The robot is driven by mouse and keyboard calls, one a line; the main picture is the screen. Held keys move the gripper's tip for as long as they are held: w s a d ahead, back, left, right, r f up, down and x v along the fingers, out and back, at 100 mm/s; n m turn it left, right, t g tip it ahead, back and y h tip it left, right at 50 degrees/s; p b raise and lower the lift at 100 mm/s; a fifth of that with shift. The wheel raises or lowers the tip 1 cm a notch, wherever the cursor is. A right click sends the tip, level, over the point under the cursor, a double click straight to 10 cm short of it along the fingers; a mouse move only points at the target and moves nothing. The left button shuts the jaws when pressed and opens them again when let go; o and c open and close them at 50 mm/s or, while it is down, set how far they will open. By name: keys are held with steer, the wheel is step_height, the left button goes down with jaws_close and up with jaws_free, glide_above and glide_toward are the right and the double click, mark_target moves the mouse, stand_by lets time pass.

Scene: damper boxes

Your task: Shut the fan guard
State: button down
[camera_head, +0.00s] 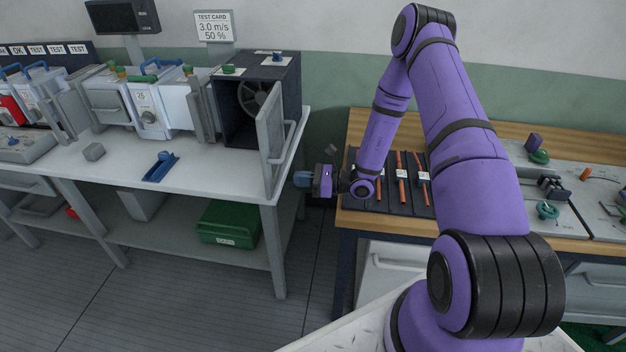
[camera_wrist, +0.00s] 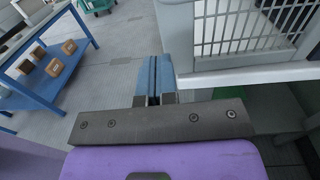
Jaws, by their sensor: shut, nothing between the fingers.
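The fan guard (camera_head: 271,148) is a grey framed panel standing open at the front right of a dark box (camera_head: 240,128) with a fan (camera_head: 254,97) inside. It juts out from the box toward the table's front edge. In the wrist view a grey barred panel (camera_wrist: 247,42), which looks like the guard, fills the upper right. My gripper (camera_head: 300,179) is just right of the guard's lower part, beyond the table's right end. Its blue fingers (camera_wrist: 153,82) are shut and empty, close to the panel's upright edge; I cannot tell whether they touch it.
The white table (camera_head: 206,178) carries several light boxes, a blue tool (camera_head: 161,166) and a grey block (camera_head: 94,152). A green crate (camera_head: 229,224) sits on its lower shelf. A wooden workbench (camera_head: 364,128) stands to the right, across a narrow gap.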

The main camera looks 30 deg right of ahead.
mark_target(268, 176)
steer(key=x, duration=0.7)
steer(key=shift+w+a, duration=0.1)
steer(key=shift+a, duration=0.1)
